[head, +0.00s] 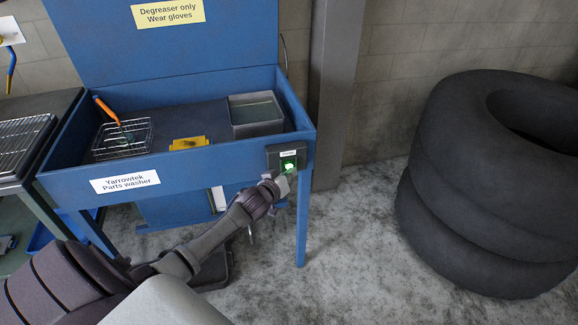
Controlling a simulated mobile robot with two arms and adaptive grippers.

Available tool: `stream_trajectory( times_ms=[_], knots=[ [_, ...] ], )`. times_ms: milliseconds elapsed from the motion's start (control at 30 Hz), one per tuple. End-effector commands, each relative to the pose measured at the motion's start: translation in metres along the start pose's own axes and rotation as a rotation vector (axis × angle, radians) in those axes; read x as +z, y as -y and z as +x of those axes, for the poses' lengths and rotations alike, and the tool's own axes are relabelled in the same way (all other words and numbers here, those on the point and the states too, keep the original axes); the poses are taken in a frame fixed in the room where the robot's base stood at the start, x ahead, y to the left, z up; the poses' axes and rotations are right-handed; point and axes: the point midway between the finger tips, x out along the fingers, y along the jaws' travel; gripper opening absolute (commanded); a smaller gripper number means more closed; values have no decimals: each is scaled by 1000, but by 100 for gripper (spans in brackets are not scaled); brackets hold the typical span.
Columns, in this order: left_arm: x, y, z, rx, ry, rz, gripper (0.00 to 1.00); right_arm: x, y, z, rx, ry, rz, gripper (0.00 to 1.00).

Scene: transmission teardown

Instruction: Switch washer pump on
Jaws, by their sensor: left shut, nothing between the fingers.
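The blue parts washer (225,166) stands ahead with its lid up and a white label on its front. A dark switch box (273,158) sits at the right end of its front face. A green-lit switch (290,163) shows on the box. My left gripper (287,173) is shut and empty, with its tips at or just below the switch. I cannot tell whether they touch it. My right gripper is not in view.
In the washer are a wire basket (122,139) with an orange-handled tool (106,110), a yellow part (189,143) and a grey metal tray (256,114). Stacked tyres (490,190) stand at the right. The floor between (350,240) is clear.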

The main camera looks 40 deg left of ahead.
Motion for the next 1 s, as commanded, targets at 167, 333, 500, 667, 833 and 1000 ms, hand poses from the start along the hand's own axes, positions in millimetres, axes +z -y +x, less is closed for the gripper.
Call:
stream_trajectory(
  times_ms=[167,333,500,667,833,1000],
  knots=[
    [0,0,0,0,0,0,0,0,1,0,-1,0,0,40],
    [5,-8,-10,1,2,-5,0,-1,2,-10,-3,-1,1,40],
    [14,-17,-22,0,2,-4,0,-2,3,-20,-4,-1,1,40],
    [23,-24,-33,-1,2,-4,0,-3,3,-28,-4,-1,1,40],
    [29,-30,-41,0,1,-2,0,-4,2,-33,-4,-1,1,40],
    [31,-30,-42,0,0,0,0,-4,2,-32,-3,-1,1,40]
  ],
)
